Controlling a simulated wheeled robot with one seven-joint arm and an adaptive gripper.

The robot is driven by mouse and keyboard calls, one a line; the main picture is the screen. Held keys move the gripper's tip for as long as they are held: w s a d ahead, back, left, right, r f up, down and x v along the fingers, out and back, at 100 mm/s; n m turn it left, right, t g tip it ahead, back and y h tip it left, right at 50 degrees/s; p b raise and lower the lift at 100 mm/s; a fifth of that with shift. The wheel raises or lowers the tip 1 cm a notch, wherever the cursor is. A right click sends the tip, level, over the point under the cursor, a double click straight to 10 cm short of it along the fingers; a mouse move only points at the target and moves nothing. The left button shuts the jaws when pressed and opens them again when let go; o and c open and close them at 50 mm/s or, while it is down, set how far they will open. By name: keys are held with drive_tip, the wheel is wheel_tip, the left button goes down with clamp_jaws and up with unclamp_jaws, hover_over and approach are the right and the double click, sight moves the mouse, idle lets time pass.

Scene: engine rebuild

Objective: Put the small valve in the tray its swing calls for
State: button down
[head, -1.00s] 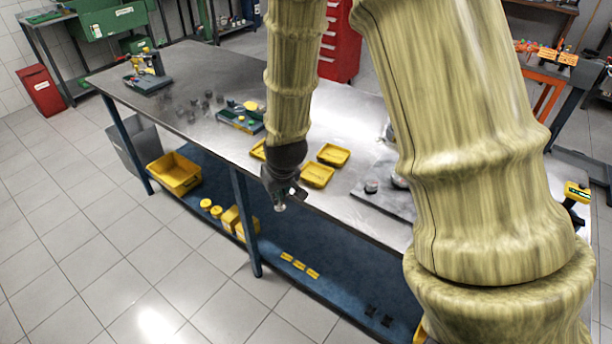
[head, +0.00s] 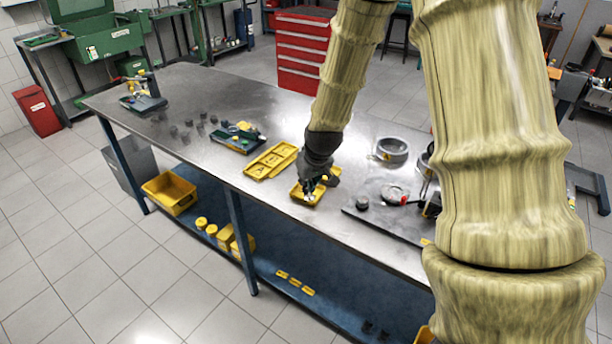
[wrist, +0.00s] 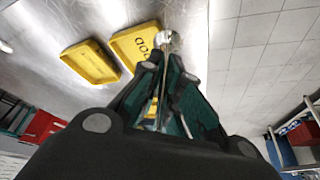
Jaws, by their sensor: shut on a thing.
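My gripper (head: 314,186) is shut on the small valve, a thin metal stem with a pale round head (wrist: 170,41). In the wrist view the fingers (wrist: 166,68) pinch the stem and the head sticks out beyond their tips. In the head view my gripper is over the nearest yellow tray (head: 298,196), hiding part of it. I cannot tell whether the valve touches the tray. Two more yellow trays (head: 258,172) lie side by side to the left. In the wrist view one tray (wrist: 118,40) bears dark letters, partly hidden, seeming to end in "OOD".
A dark plate with round metal parts (head: 370,212) lies right of my gripper, with a metal ring (head: 392,150) behind. A green tray of small parts (head: 238,140) stands left of the yellow trays. The bench's near edge is close to the nearest tray.

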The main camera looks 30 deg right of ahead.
drive_tip(key=w+d, duration=0.1)
drive_tip(key=w+d+p, duration=0.1)
drive_tip(key=w, duration=0.1)
drive_tip(key=w+d, duration=0.1)
drive_tip(key=w, duration=0.1)
drive_tip(key=shift+w+d+f+p, duration=0.1)
drive_tip(key=shift+w+f+p, duration=0.15)
drive_tip(key=shift+f+p, duration=1.05)
drive_tip(key=shift+f, duration=0.75)
drive_tip(key=shift+f, duration=0.1)
drive_tip(key=c, duration=1.6)
unclamp_jaws()
drive_tip(key=shift+c, duration=0.2)
drive_tip(key=shift+r, duration=0.2)
drive_tip(key=b+v, duration=0.3)
drive_tip(key=v, duration=0.9)
